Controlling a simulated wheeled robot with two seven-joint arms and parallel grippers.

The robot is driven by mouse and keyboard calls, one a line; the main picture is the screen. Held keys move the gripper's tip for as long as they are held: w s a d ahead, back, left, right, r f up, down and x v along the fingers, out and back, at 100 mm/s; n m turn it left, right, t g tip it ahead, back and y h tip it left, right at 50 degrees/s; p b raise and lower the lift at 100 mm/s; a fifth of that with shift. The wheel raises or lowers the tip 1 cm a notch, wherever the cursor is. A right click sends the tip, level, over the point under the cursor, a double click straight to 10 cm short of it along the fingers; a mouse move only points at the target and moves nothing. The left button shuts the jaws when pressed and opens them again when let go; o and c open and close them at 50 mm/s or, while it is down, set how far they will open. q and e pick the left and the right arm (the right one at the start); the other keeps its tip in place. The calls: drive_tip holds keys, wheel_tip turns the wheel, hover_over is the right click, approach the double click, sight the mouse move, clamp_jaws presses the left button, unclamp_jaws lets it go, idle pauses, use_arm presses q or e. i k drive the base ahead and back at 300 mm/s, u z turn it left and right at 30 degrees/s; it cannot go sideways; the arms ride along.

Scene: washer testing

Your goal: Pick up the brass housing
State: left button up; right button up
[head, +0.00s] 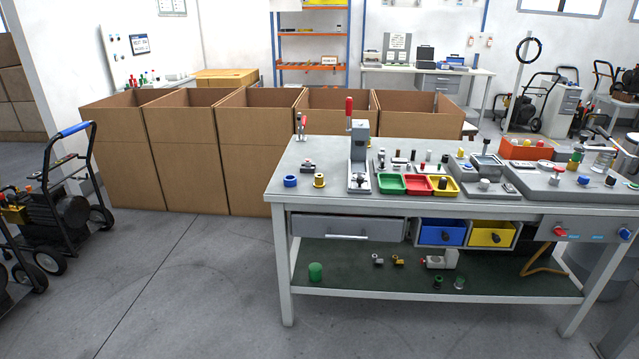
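A brass-coloured, short round part (319,180), which looks like the brass housing, stands upright near the left end of the grey workbench top (340,204). A blue ring (290,181) lies just left of it, apart from it. A small grey and dark fitting (308,166) lies just behind. Another small brass-coloured fitting (397,261) lies on the bench's lower shelf. Neither of my grippers is in view.
A press with a red handle (359,150) stands right of the brass part. Green, red and yellow trays (391,184) and many small parts fill the bench further right. Tall cardboard boxes (180,155) stand behind and left. Open floor (160,290) lies front left.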

sight(318, 182)
drive_tip(key=u, duration=0.35)
drive_tip(key=i, duration=1.95)
drive_tip(key=u, duration=0.2)
